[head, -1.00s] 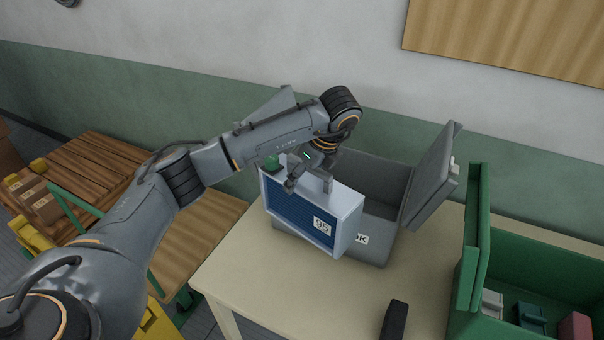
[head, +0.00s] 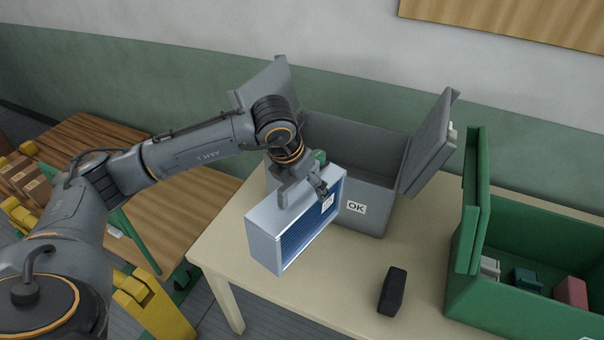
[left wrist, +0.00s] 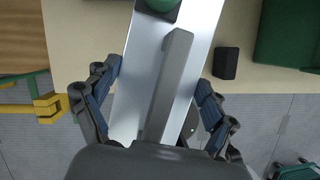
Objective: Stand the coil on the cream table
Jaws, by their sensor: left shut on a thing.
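The coil (head: 266,235) is a silver-cased block with a blue finned face, a tag and a green knob. My left gripper (head: 302,192) is shut on it from above. In the left wrist view, the fingers of my left gripper (left wrist: 158,80) lie on both sides of the coil's silver top (left wrist: 135,100), which carries a grey bar. The coil is in front of the grey box, over the left part of the cream table (head: 340,295). I cannot tell whether its bottom touches the tabletop. My right gripper is not in view.
The open grey box (head: 372,215), labelled OK, stands behind the coil with its flaps up. A black block (head: 392,291) lies to the right. A green crate (head: 470,255) with small blocks is at the far right. The tabletop between coil and black block is clear.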

